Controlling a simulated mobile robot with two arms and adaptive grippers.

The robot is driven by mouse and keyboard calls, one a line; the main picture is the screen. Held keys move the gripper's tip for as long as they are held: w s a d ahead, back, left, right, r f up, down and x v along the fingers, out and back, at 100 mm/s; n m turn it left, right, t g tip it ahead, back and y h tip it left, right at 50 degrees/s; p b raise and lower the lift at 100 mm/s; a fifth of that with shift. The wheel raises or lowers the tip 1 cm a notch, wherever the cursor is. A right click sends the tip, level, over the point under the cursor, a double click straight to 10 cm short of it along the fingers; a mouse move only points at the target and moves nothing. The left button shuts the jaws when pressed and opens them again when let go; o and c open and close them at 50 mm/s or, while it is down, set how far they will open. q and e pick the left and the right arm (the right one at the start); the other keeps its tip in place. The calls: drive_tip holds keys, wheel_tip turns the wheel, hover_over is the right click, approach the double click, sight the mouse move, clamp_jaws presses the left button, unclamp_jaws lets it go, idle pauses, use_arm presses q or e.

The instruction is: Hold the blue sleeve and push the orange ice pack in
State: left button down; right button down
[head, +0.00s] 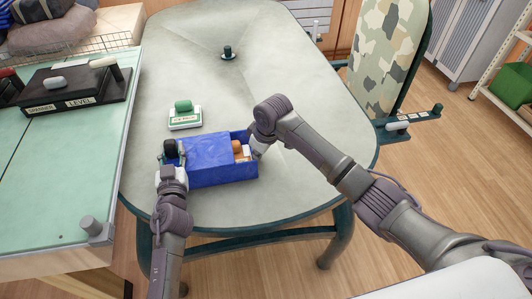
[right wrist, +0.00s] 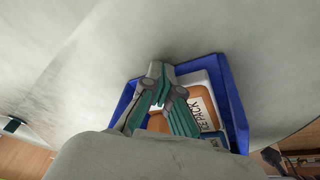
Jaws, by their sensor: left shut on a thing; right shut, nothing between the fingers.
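The blue sleeve (head: 208,161) lies on the grey-green table in the head view, its open end facing right. My left gripper (head: 173,153) is shut on the sleeve's left end. The orange ice pack (head: 237,147) shows in the sleeve's right part, partly inside it. In the right wrist view the ice pack (right wrist: 188,104) carries a white label and sits between the sleeve's blue walls (right wrist: 232,95). My right gripper (head: 255,148) is shut and empty at the open end, close against the pack. Whether it touches the pack is hard to tell.
A small white-and-green labelled object (head: 185,116) stands behind the sleeve. A dark knob (head: 228,53) is far back on the table (head: 300,90). A side bench (head: 60,190) with a black tool holder is at left. The table behind and right is clear.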

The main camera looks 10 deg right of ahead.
drive_tip(key=shift+d, duration=0.2)
drive_tip(key=shift+d, duration=0.45)
wheel_tip(320, 180, up, 7)
idle(0.4)
use_arm(q)
drive_tip(key=c, duration=0.7)
unclamp_jaws()
drive_tip(key=s, duration=0.7)
drive_tip(key=shift+s, duration=0.25)
drive_tip(key=shift+f, duration=0.1)
